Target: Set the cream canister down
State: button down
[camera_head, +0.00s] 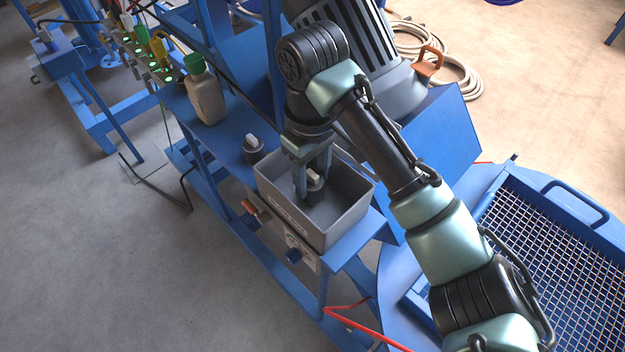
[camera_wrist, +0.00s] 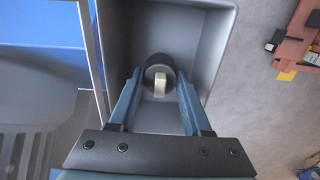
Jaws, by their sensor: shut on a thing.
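My gripper (camera_head: 312,172) points down inside a grey bin (camera_head: 345,222), shut on a small dark round piece with a pale cream block on top (camera_wrist: 160,83). The wrist view shows this piece between the two blue fingers. I cannot tell whether its underside touches the bin floor. A cream canister with a green cap (camera_head: 207,98) stands upright on the blue table, left of the bin and apart from my gripper.
Another dark round piece with a light top (camera_head: 253,150) stands on the blue table (camera_head: 228,135) between canister and bin. The bin walls surround my fingers. A blue-framed mesh grate (camera_head: 560,250) lies at the right. Coiled hoses (camera_head: 460,78) lie on the floor behind.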

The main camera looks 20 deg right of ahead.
aim_at(312, 174)
jog(key=shift+f, duration=0.7)
jog(key=shift+f, duration=0.1)
jog(key=shift+c, duration=1.8)
grip_release()
notch_tip(312, 174, up, 12)
jog(key=shift+r+p, duration=0.1)
jog(key=shift+p, duration=0.95)
